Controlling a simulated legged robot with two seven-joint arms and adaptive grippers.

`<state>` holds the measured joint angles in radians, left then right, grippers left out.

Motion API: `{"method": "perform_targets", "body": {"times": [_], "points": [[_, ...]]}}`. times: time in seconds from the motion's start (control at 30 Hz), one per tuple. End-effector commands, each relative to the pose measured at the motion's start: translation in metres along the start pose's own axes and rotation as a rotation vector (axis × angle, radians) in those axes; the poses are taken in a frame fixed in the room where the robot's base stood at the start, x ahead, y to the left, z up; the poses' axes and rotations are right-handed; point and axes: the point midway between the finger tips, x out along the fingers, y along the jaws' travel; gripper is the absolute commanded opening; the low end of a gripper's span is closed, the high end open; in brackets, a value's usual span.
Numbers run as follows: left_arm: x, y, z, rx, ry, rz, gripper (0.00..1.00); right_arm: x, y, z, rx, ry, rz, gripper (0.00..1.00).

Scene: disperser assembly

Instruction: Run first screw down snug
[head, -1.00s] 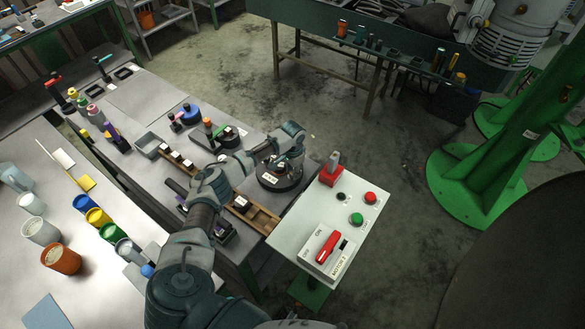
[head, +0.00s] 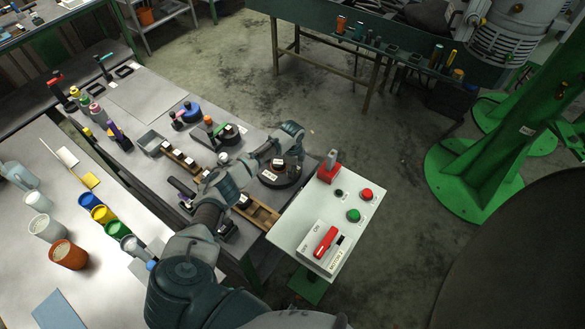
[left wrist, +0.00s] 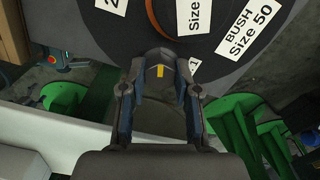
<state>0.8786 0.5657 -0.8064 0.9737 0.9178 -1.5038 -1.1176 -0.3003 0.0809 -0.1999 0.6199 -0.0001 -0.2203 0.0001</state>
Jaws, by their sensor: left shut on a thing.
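A dark round base with white size labels (head: 268,176) sits on the bench's right end, beside the white control box. My left gripper (head: 287,160) is low over it. In the left wrist view the same base (left wrist: 218,52) fills the top, with a "BUSH Size 50" label and a brown-orange ring partly in view. My left gripper (left wrist: 160,62) has its fingertips close together at the base, around a small dark thing with a yellow mark (left wrist: 160,71). I cannot tell what it is or whether it touches the base. No screw can be made out. My right gripper is out of view.
A control box (head: 318,218) with red and green buttons and a red switch stands close on the right. A wooden rack (head: 262,214) lies under my forearm. Several coloured cups (head: 103,215) and tools stand left. Open floor lies beyond the bench.

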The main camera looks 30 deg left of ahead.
Motion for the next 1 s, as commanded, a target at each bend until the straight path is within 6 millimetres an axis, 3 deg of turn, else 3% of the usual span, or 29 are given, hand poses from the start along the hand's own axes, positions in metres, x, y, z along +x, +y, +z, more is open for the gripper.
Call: {"method": "perform_targets", "body": {"times": [0.5,1.0], "points": [[-0.0028,-0.0027,0.0008,0.390,-0.001,-0.008,0.00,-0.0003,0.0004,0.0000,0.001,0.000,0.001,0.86],[-0.0041,-0.0038,0.0009,0.500,-0.002,-0.012,0.00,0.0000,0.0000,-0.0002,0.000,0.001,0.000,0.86]]}}
